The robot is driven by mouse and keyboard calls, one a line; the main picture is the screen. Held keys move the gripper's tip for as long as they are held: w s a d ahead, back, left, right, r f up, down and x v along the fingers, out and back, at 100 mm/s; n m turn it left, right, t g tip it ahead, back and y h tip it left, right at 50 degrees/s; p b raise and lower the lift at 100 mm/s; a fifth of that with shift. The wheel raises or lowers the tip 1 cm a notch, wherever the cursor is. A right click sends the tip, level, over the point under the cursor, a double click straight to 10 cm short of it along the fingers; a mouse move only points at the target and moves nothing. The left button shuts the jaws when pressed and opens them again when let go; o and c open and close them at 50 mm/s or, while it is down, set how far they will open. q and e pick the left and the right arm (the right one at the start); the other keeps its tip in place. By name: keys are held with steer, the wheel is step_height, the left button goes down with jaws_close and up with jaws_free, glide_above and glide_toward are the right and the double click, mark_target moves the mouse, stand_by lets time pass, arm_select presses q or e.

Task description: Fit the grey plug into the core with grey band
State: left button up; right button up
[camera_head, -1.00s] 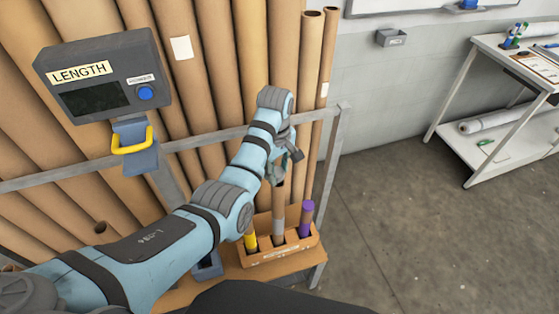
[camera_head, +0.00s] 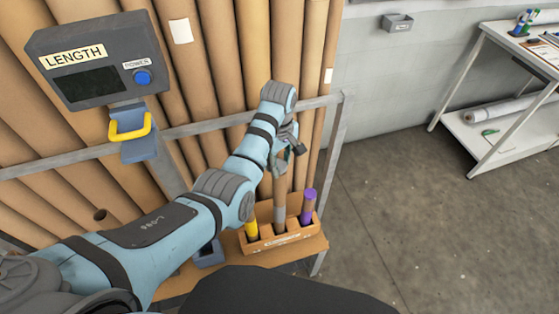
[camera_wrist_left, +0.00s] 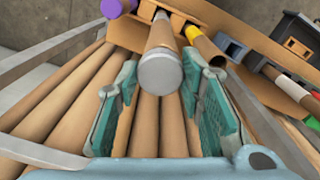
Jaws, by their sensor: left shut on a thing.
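The core with the grey band (camera_head: 279,192) stands upright in the middle slot of the wooden rack (camera_head: 262,246). My left gripper (camera_head: 286,155) is over its top end. In the left wrist view, the grey plug (camera_wrist_left: 161,73) is a round grey disc between the fingertips of my left gripper (camera_wrist_left: 161,80), which is shut on it. The plug is in line with the core (camera_wrist_left: 162,34) at its end. How deep it sits is hidden. My right gripper is not in view.
A yellow-banded core (camera_head: 251,231) and a purple-topped core (camera_head: 308,204) stand on either side in the rack. Tall brown tubes (camera_head: 285,40) lean behind a grey rail (camera_head: 325,102). The LENGTH box (camera_head: 95,65) is at upper left. The floor (camera_head: 420,220) at right is clear.

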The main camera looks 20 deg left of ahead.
arm_select(q)
steer(key=shift+f, duration=0.2)
steer(key=o, duration=0.9)
steer(key=shift+o, duration=0.2)
step_height(320, 180, up, 8)
steer(key=shift+f, duration=0.25)
steer(key=shift+s+f, duration=0.1)
steer(key=shift+f, duration=0.05)
